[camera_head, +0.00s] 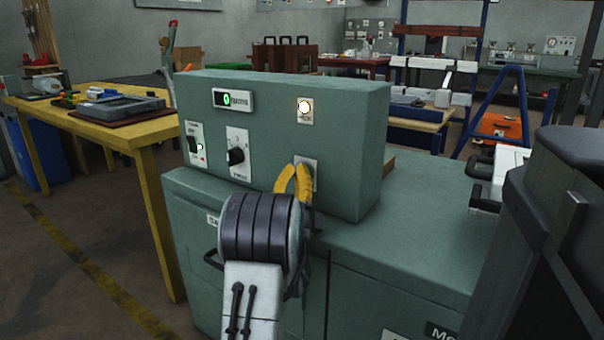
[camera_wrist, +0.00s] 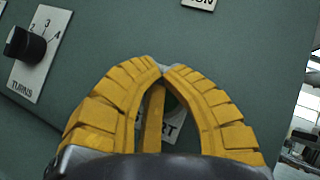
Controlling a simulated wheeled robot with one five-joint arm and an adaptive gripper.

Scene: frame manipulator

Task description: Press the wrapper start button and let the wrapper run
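The wrapper's green control box (camera_head: 340,140) stands on a green cabinet. The start button's pale plate (camera_head: 314,168) is on its front at lower right. It also shows in the wrist view, where part of its label (camera_wrist: 175,133) reads "RT". A dark green round part, likely the start button (camera_wrist: 171,103), shows between my fingers and is mostly hidden. My gripper (camera_head: 297,166) has yellow fingers and is in front of this plate. In the wrist view, the fingertips of my gripper (camera_wrist: 162,70) meet with nothing held. I cannot tell whether they touch the button or panel.
A yellow table (camera_head: 150,130) stands at left. A dark grey structure (camera_head: 560,230) fills the right foreground.

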